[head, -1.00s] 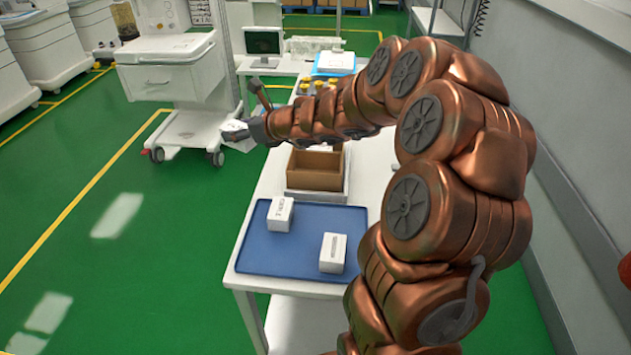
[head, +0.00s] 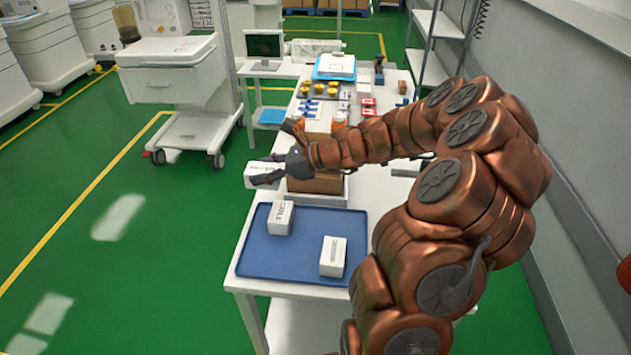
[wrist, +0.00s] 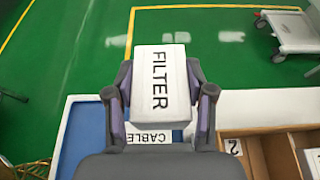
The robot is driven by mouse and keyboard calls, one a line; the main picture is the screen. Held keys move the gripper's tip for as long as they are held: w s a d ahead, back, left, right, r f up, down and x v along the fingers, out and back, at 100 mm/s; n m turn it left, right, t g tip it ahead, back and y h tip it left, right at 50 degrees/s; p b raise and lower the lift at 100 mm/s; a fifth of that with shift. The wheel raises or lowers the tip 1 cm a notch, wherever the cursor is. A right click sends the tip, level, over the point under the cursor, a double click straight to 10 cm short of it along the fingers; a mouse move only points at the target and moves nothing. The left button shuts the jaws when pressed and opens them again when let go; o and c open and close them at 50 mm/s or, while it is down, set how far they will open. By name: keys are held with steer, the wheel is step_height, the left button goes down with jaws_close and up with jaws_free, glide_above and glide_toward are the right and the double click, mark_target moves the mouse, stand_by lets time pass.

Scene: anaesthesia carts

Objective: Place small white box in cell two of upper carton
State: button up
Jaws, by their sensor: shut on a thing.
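My gripper (head: 274,170) is shut on a small white box (head: 261,174), held in the air left of a brown carton (head: 318,184). In the wrist view the box (wrist: 161,70) reads "FILTER" and sits between both fingers of the gripper (wrist: 160,95). The carton (wrist: 255,133) shows at the lower right there, with dividers and a tag marked "2"; a white thing lies in its right part. In the head view my arm and gripper hide part of the carton. I cannot tell whether this is the upper carton.
A blue tray (head: 262,262) on the table's near end holds a white CABLE box (head: 280,217) and another white box (head: 333,256). Bottles, yellow-topped items and small packs stand farther back. Green floor (head: 150,260) lies open to the left.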

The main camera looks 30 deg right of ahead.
steer(key=d+f+p, duration=0.2)
steer(key=d, duration=0.6)
steer(key=w+d+f+p, duration=0.1)
steer(key=d+f+p, duration=0.1)
steer(key=d, duration=0.5)
steer(key=shift+w+d+f, duration=0.3)
steer(key=shift+d+f, duration=0.1)
steer(key=shift+f, duration=0.15)
steer(key=shift+f, duration=0.6)
steer(key=o, duration=1.2)
steer(key=shift+o, duration=0.2)
steer(key=shift+r, duration=0.1)
